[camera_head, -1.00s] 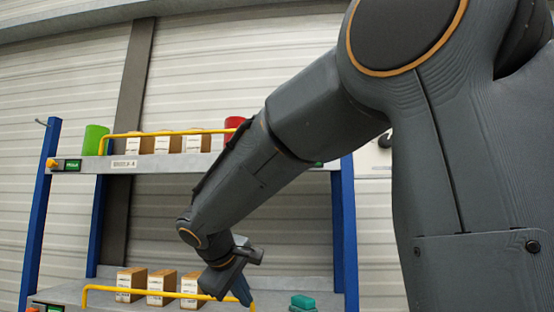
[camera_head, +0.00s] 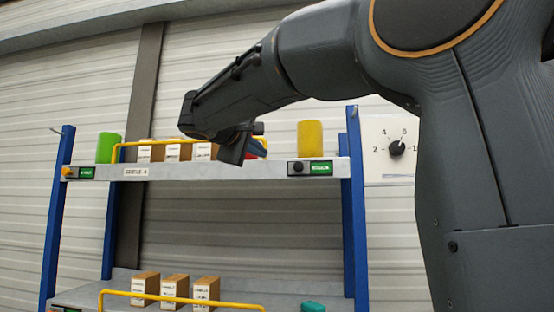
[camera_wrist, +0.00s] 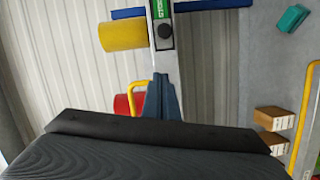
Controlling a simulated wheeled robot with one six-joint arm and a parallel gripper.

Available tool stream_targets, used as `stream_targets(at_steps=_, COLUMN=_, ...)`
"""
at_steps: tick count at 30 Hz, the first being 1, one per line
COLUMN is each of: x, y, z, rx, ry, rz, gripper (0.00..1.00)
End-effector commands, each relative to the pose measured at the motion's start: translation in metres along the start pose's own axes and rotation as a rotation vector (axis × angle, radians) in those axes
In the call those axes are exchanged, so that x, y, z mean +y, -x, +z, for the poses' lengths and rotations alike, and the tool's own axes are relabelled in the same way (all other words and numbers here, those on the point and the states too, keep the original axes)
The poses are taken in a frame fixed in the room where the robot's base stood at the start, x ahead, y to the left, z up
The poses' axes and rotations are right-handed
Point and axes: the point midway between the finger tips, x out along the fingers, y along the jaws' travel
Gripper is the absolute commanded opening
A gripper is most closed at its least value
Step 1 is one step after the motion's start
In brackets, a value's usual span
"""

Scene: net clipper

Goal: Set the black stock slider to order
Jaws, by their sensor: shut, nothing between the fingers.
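The black stock slider (camera_head: 298,168) is a black knob on a dark plate at the right end of the upper shelf's front edge. A green label (camera_head: 320,168) shows to the right of the knob; its wording is too small to read surely. In the wrist view the knob (camera_wrist: 165,31) sits ahead of my fingertips, with the green label (camera_wrist: 160,10) beyond it. My gripper (camera_head: 262,153) is left of the slider, near the shelf's front edge, and apart from the knob. Its blue-grey fingers (camera_wrist: 162,84) are shut and empty.
A yellow cylinder (camera_head: 311,138) stands above the slider. A red one (camera_wrist: 124,105) is partly hidden by my gripper. An orange knob (camera_head: 68,171) is at the shelf's left end. A yellow rail (camera_head: 128,146) fronts the boxes. A dial (camera_head: 396,148) is on the wall.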

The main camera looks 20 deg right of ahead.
Motion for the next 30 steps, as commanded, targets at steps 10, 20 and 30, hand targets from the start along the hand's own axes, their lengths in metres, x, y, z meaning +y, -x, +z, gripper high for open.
stream_targets(at_steps=10, x=0.003, y=-0.057, z=0.001, rx=-0.005, ry=0.004, rz=-0.001, gripper=0.0)
stream_targets(at_steps=20, x=0.003, y=-0.101, z=0.02, rx=-0.004, ry=0.001, rz=-0.001, gripper=0.0)
stream_targets(at_steps=30, x=0.0, y=-0.106, z=0.039, rx=0.001, ry=0.001, rz=-0.001, gripper=0.0)
